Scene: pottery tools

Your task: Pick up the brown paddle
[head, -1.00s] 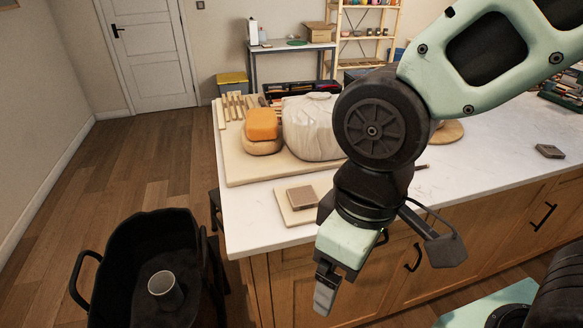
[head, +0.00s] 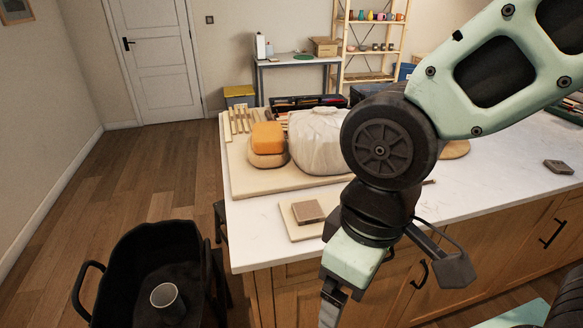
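I cannot pick out a brown paddle for certain. A thin brown tip (head: 428,182), perhaps a handle end, shows on the white counter just right of my arm; the rest of it is hidden behind the arm. My gripper (head: 331,310) points down in front of the counter's front edge, below the counter top in the picture. Its fingers show edge-on and run to the bottom of the frame, so their opening is unclear. I see nothing held in it.
On the counter (head: 480,190) lie a cream board (head: 288,222) with a brown block (head: 308,211), a larger board (head: 240,180) with an orange sponge (head: 268,136) and a wrapped lump (head: 316,142). A dark bin (head: 125,260) holding a cup (head: 165,297) stands at left.

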